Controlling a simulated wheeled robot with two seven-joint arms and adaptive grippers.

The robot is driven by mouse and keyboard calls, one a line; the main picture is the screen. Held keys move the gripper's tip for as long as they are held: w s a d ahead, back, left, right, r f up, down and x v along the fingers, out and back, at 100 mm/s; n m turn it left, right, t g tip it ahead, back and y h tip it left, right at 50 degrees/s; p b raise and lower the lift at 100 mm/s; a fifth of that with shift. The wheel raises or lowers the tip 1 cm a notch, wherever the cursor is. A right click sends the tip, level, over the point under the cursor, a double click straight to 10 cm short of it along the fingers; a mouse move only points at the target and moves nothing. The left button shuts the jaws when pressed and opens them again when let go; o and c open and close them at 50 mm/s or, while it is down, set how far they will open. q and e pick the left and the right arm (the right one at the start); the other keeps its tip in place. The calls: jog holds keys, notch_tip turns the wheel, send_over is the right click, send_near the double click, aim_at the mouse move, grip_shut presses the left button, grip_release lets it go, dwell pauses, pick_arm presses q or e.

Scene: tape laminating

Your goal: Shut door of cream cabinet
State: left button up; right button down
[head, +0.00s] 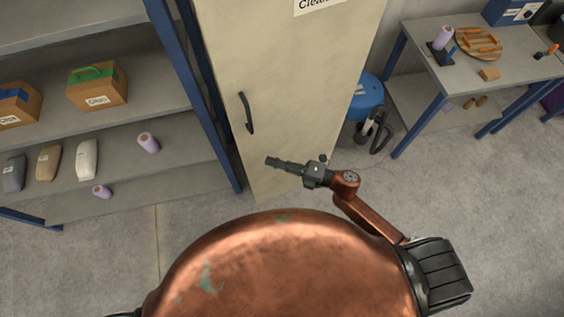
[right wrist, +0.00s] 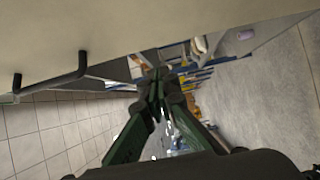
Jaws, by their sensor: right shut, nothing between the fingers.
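The cream cabinet (head: 290,70) stands upright in the middle of the head view, its top cut off by the frame. Its door has a dark vertical handle (head: 247,113) on the left side and a partly visible "Clean" label at the top. The door looks flush with the cabinet, but I cannot tell if a small gap remains. My right gripper (head: 270,161) is shut and empty, in front of the door's lower part, below and right of the handle. In the right wrist view the shut fingers (right wrist: 158,80) are below the cream panel, apart from the handle (right wrist: 50,83). My left gripper is out of view.
A table (head: 440,75) with tools is further right. Concrete floor (head: 490,210) is clear at front right.

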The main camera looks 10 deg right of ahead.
aim_at(244, 146)
jog(key=w+a, duration=0.4)
jog(key=w, duration=0.1)
jog(key=shift+w+a, duration=0.15)
jog(key=shift+a, duration=0.15)
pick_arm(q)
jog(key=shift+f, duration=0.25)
pick_arm(e)
jog(key=shift+w+a, duration=0.1)
jog(key=shift+w, duration=0.4)
